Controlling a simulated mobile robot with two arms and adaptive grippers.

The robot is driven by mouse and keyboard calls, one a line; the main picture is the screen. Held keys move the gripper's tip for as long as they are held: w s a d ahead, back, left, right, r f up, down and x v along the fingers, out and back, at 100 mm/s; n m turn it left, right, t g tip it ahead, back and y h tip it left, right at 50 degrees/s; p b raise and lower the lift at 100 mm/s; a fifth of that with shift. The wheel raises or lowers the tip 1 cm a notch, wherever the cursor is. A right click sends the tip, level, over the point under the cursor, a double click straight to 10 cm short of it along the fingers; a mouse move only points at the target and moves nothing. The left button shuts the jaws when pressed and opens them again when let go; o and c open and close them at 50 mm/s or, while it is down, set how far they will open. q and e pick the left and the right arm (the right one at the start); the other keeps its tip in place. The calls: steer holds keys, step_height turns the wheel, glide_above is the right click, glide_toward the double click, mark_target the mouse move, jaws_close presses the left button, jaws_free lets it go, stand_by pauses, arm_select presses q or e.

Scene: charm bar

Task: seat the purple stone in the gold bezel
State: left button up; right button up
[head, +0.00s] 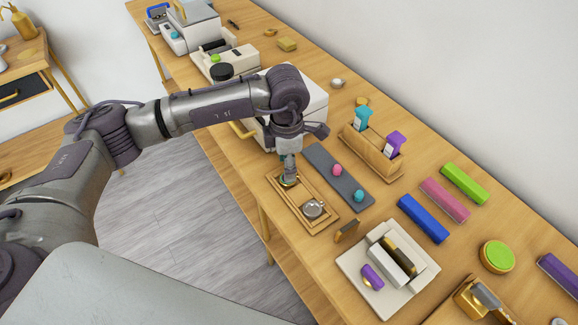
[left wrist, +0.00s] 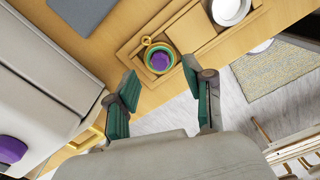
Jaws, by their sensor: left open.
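The purple stone (left wrist: 160,61) shows in the left wrist view, lying within the round gold bezel (left wrist: 146,41), which has a small loop at one side. A greenish ring shows around the stone; whether the stone lies fully flat I cannot tell. The bezel is in one end of the wooden tray (left wrist: 203,36). My left gripper (left wrist: 162,82) is open, its green-padded fingers apart, with nothing between them. In the head view the left gripper (head: 289,178) is over the far end of the tray (head: 325,225) and mostly hides the stone and bezel. My right gripper is not in view.
A round silver piece (head: 313,208) sits in the tray's near end. A grey mat (head: 344,184) with pink and teal stones lies alongside. A wooden holder (head: 375,158), coloured bars and a white stand (head: 418,272) are to the right. A white machine stands behind my arm.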

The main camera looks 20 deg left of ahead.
arm_select(q)
step_height(320, 180, up, 9)
stand_by(0.3)
